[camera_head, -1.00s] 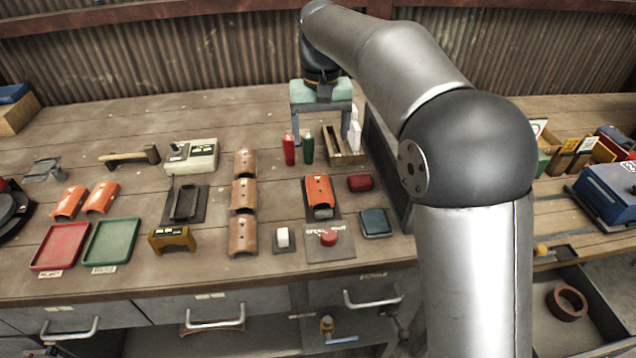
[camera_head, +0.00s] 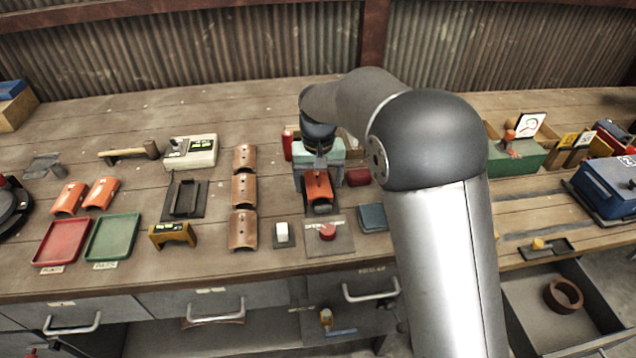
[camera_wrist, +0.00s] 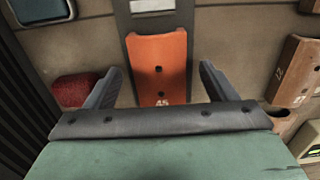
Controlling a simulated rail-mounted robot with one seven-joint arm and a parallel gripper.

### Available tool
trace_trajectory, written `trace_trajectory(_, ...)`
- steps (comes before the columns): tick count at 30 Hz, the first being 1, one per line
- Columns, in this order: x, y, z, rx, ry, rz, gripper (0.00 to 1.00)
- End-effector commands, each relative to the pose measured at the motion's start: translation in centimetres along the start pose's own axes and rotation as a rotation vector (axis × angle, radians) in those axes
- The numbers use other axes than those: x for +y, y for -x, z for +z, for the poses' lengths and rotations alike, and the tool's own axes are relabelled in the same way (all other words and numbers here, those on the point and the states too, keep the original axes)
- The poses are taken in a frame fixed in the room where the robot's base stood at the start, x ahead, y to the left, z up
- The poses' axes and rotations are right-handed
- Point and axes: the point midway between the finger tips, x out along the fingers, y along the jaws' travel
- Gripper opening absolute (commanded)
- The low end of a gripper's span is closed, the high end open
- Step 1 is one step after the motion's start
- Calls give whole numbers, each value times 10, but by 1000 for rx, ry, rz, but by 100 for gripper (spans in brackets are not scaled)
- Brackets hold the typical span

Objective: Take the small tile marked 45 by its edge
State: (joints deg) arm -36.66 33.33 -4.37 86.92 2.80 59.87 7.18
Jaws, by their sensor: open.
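The small orange curved tile (camera_head: 319,188) lies on a dark stand on the bench in the head view. In the wrist view the tile (camera_wrist: 160,62) shows two dark holes and the number 45 near its lower end. My gripper (camera_head: 319,178) is open and empty above the tile's far end. In the wrist view my gripper (camera_wrist: 160,82) has one finger on each side of the tile, with a gap on both sides. I cannot tell how high the fingertips are above it.
A dark red object (camera_head: 358,177) lies close to the right of the gripper. A blue-grey square box (camera_head: 373,217) and a red button (camera_head: 327,231) are in front. Brown tiles (camera_head: 243,195) stand in a column to the left. A red bottle (camera_head: 287,144) is behind.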

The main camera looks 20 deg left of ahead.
Motion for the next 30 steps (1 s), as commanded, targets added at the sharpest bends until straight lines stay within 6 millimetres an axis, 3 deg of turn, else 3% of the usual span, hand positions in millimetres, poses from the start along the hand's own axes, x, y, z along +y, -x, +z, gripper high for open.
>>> trace_trajectory(9, 0, -8, 0, 1, 0, 0, 78)
trace_trajectory(15, 0, -8, 0, 1, 0, 0, 28)
trace_trajectory(25, 0, -5, 0, 2, 0, 0, 28)
trace_trajectory(30, 0, 7, -1, 5, 0, -1, 28)
